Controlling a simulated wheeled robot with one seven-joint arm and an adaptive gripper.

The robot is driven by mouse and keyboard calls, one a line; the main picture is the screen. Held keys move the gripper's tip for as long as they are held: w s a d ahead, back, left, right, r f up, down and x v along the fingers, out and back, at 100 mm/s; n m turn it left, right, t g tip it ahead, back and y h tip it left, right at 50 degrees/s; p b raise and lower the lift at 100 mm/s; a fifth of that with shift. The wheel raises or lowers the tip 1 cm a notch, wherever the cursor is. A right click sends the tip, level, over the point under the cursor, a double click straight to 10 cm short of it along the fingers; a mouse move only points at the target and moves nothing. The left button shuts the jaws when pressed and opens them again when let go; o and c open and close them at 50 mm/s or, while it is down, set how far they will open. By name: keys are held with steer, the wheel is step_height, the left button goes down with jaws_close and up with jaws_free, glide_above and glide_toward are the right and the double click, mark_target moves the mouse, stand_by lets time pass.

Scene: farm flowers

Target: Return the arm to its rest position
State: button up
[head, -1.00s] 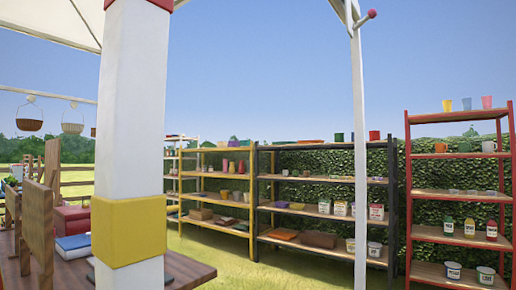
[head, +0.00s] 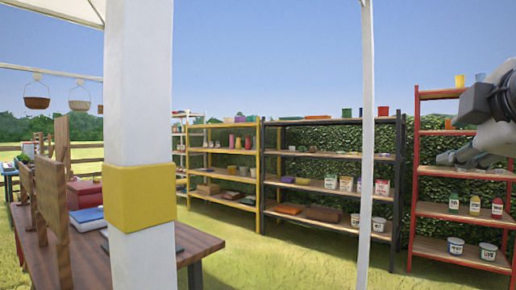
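My arm with my gripper (head: 462,156) shows at the right edge of the head view, in front of the red shelf. The gripper is grey with a dark wrist, and its fingers point left. It appears to hang in the air with nothing visible in it. Its fingers are small and partly overlap each other, so I cannot tell whether they are open or shut. The rest of the arm is outside the frame.
A white post with a yellow band (head: 140,198) stands close at left, beside a wooden table (head: 200,243). A thin white pole (head: 366,150) stands further right. Yellow (head: 260,190), black (head: 395,185) and red (head: 411,200) shelves hold pots and tubs. Open grass lies between.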

steer(key=s+a+f+m+g+y, duration=0.15)
steer(key=s+f+m+g, duration=0.25)
steer(key=f, duration=0.7)
steer(key=s+a+f+m+g+y, duration=0.1)
steer(key=s+a+f+m+g, duration=0.25)
steer(key=f, duration=0.75)
steer(key=s+a+f+m+g+y, duration=0.1)
steer(key=s+a+f+m+g, duration=0.15)
steer(key=s+f, duration=0.35)
steer(key=s+a+f+m+g+y, duration=0.1)
steer(key=s+a+f+m+g, duration=0.2)
steer(key=s, duration=0.4)
step_height(320, 180, up, 23)
steer(key=d+n+t+p, duration=0.1)
steer(key=t+p, duration=0.2)
steer(key=p, duration=1.9)
steer(key=shift+s+d+r+p, duration=0.15)
steer(key=shift+s+p, duration=0.25)
